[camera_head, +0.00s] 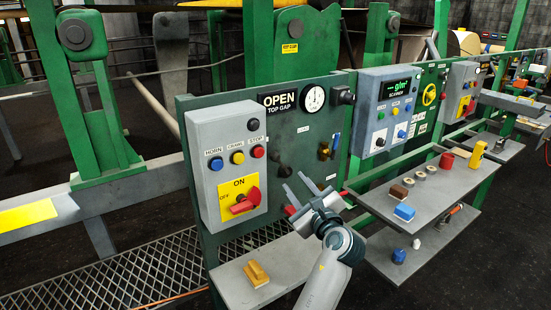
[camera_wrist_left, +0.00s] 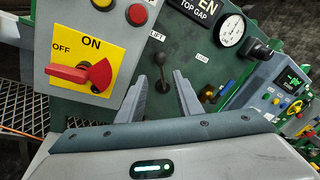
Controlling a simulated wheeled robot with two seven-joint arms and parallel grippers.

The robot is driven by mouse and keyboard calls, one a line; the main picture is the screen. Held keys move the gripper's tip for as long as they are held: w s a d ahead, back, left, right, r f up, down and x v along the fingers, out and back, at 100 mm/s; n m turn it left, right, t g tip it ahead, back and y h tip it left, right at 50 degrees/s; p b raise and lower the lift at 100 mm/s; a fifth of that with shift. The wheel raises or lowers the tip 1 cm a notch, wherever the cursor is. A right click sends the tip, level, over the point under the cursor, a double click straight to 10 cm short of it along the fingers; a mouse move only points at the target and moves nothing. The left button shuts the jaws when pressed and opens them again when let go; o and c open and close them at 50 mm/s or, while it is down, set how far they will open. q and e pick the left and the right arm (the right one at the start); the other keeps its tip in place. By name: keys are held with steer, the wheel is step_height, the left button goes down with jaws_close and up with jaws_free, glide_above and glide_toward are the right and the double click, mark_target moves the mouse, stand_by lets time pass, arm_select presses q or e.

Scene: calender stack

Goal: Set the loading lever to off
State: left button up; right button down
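A brass valve (camera_head: 323,151) with an upright blue lever (camera_head: 336,142) is on the green panel (camera_head: 295,150), near a small LOAD label. In the left wrist view the brass valve (camera_wrist_left: 207,92) and blue lever (camera_wrist_left: 221,89) show to the right of my fingers. My left gripper (camera_head: 294,181) is in front of the panel, left of and below the valve. Its two fingers (camera_wrist_left: 170,75) stand apart with nothing held between them. A black-knobbed lever (camera_wrist_left: 160,59) by a LIFT label shows just beyond the fingertips; I cannot tell whether they touch. My right gripper is out of view.
A grey control box (camera_head: 222,160) with buttons and a red ON/OFF switch (camera_head: 246,201) juts out left of my gripper. A scanner box (camera_head: 385,110) is right of the valve. Shelves (camera_head: 440,187) with small items extend right.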

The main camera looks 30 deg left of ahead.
mark_target(277, 159)
arm_select(q)
steer(key=p+x, duration=0.4)
steer(key=x, duration=1.1)
steer(key=shift+w+a, duration=0.2)
steer(key=shift+p+x, duration=0.35)
steer(key=shift+x, duration=0.55)
steer(key=shift+f, duration=0.1)
steer(key=shift+c, duration=0.3)
jaws_close()
